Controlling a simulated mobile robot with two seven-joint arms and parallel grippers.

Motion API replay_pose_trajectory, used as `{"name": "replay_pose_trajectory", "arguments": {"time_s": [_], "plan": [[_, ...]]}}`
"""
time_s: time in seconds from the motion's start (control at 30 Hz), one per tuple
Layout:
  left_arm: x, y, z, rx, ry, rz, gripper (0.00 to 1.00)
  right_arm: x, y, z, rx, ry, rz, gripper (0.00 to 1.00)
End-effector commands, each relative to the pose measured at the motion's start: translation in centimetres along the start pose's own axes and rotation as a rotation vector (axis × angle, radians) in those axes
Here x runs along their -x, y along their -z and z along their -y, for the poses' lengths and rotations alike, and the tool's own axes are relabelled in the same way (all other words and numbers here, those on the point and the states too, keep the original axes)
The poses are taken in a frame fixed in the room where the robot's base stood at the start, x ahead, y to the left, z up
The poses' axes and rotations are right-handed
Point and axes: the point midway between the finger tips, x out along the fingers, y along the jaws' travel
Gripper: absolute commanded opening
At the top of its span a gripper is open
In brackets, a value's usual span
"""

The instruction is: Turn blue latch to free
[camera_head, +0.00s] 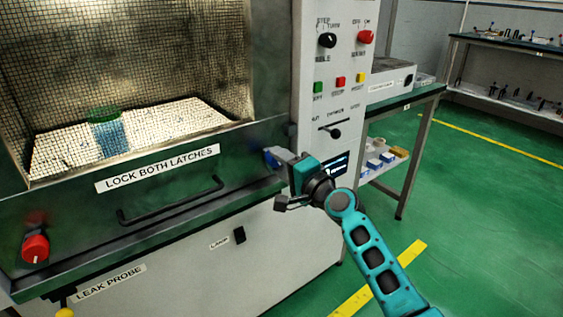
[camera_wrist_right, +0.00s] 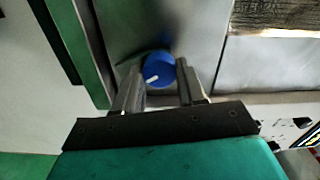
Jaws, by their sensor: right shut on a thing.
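The blue latch (camera_wrist_right: 158,70) is a round blue knob with a white mark line on the door's metal face. In the head view the blue latch (camera_head: 270,158) shows at the door's right end, partly hidden by my right gripper. My right gripper (camera_head: 280,157) reaches it from the right. In the wrist view my right gripper (camera_wrist_right: 160,80) has its two fingers on either side of the knob, shut on it. The white mark points toward the lower left in that view. My left gripper is not in view.
A red knob (camera_head: 36,248) sits at the door's left end. A black door handle (camera_head: 170,203) runs below the "LOCK BOTH LATCHES" label (camera_head: 157,168). The control panel (camera_head: 340,90) with knobs and buttons stands above my right gripper. Green floor at the right is open.

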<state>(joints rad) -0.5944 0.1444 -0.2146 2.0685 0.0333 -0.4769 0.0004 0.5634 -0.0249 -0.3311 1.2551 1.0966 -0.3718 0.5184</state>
Motion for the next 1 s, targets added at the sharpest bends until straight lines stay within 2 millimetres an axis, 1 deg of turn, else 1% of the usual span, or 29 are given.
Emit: {"name": "replay_pose_trajectory", "arguments": {"time_s": [0.37,0.4,0.6,0.63,0.87,1.0], "plan": [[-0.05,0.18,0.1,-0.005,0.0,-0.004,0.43,0.01,-0.02,-0.05,-0.01,0.0,0.0,0.09],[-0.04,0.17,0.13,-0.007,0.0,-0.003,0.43,0.01,-0.02,-0.05,-0.01,0.0,0.0,0.44],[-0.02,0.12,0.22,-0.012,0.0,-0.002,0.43,0.0,-0.02,-0.03,-0.008,0.0,0.0,0.63],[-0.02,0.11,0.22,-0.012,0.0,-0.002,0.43,0.0,-0.01,-0.03,-0.008,0.0,0.0,0.66],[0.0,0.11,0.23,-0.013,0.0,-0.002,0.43,0.03,0.0,0.0,-0.007,0.0,0.0,0.66],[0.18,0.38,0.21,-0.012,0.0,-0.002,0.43,0.72,0.03,0.05,-0.007,0.0,0.0,0.66]]}}
